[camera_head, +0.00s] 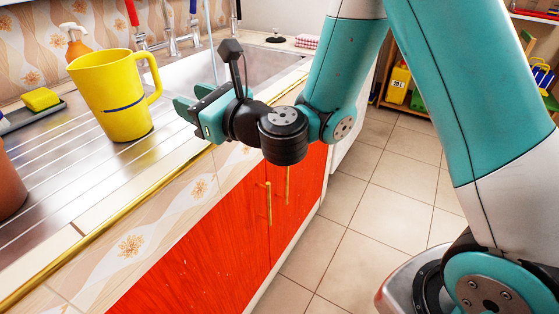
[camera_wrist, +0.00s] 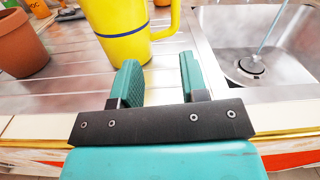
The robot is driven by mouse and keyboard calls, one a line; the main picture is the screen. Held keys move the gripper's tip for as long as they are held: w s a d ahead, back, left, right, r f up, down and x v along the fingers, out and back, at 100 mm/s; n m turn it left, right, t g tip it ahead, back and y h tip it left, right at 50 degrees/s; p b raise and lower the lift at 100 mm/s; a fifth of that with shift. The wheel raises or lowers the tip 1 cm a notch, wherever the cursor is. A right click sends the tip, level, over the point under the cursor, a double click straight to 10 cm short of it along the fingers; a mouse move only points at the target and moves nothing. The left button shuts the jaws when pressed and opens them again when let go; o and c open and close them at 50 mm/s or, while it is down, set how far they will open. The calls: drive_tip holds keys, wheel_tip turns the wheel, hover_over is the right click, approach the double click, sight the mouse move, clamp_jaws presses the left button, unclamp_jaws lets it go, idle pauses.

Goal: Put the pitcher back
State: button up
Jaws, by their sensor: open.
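The yellow pitcher (camera_head: 112,97) stands upright on the ribbed metal drainboard. Its handle is on the right side and a dark blue stripe runs around its lower body. My gripper (camera_head: 184,103) is open and empty, just right of the pitcher over the counter's front edge. In the wrist view the pitcher (camera_wrist: 125,28) is ahead of my gripper (camera_wrist: 156,75), slightly left of the middle, and its top is cut off. The two teal fingers are apart and a gap shows between them and the pitcher.
A terracotta pot (camera_wrist: 20,45) stands left of the pitcher. A yellow sponge (camera_head: 41,98) on a tray and an orange soap bottle (camera_head: 76,42) are behind. The metal sink (camera_wrist: 255,50) lies right of the drainboard. Red cabinets (camera_head: 215,235) are below; tiled floor (camera_head: 375,180) is open at right.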

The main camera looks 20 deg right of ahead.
drive_tip(key=s+a+r+n+g+y, duration=0.1)
drive_tip(key=s+n, duration=0.1)
drive_tip(key=n, duration=0.1)
drive_tip(key=s+a+r+n+g+y, duration=0.1)
drive_tip(key=a+n+g, duration=0.1)
drive_tip(key=n, duration=0.2)
drive_tip(key=s+a+r+n+g+y, duration=0.1)
drive_tip(key=s+n+y, duration=0.1)
drive_tip(key=n, duration=0.2)
drive_tip(key=shift+s+a+g, duration=0.2)
drive_tip(key=shift+s+g, duration=0.15)
drive_tip(key=shift+g, duration=0.05)
drive_tip(key=s+f+n+g+h, duration=0.1)
drive_tip(key=s+n+g, duration=0.6)
drive_tip(key=n, duration=0.5)
drive_tip(key=s+d+f+n+g+h, duration=0.3)
drive_tip(key=s+d+n+h, duration=0.5)
drive_tip(key=s+d+n, duration=0.4)
drive_tip(key=shift+d+f+g+h, duration=0.2)
drive_tip(key=shift+f+g+h, duration=0.1)
drive_tip(key=shift+f+h, duration=0.1)
drive_tip(key=shift+a, duration=0.15)
